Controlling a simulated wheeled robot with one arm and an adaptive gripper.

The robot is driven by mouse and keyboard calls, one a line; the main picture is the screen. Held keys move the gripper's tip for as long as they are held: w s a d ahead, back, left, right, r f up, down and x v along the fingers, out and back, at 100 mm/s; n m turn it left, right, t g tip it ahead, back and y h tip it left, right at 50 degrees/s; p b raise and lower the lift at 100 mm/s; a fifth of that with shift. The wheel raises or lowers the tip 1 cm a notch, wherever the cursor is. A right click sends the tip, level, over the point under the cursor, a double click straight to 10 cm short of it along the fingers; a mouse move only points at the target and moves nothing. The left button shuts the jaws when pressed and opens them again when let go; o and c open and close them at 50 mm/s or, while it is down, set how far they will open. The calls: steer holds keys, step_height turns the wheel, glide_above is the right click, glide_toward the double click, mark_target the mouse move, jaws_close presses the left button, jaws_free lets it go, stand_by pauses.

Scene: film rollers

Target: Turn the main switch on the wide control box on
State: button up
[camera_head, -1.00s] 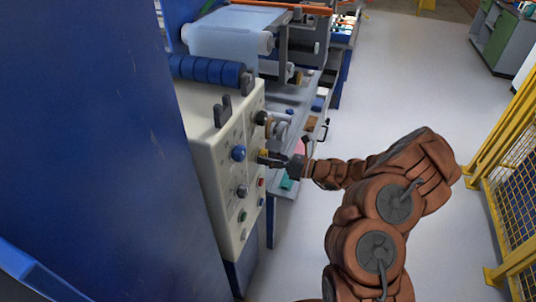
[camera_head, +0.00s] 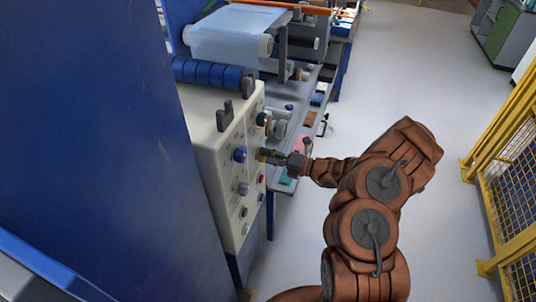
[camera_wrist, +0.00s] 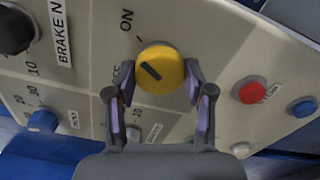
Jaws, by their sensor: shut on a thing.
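The wide control box (camera_head: 208,132) is a cream panel with several knobs and buttons, at the left centre of the head view. Its main switch is a round yellow knob (camera_wrist: 160,62) with a dark slot mark, in the middle of the wrist view. The mark slants from upper left to lower right. An ON label (camera_wrist: 126,20) is printed up and left of the knob. A second label left of the knob is partly hidden by a finger. My gripper (camera_wrist: 160,83) is shut on the knob, one finger at each side. In the head view my gripper (camera_head: 269,157) reaches the panel's face.
A red button (camera_wrist: 250,90) and a blue button (camera_wrist: 303,107) sit right of the knob. A black knob (camera_wrist: 14,30) is at upper left. Blue rollers (camera_head: 210,71) lie behind the box. A yellow mesh fence (camera_head: 505,190) stands right; open floor lies between.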

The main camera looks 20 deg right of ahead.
steer(key=shift+m, duration=0.6)
steer(key=o, duration=1.2)
steer(key=shift+c, duration=0.2)
steer(key=v, duration=1.2)
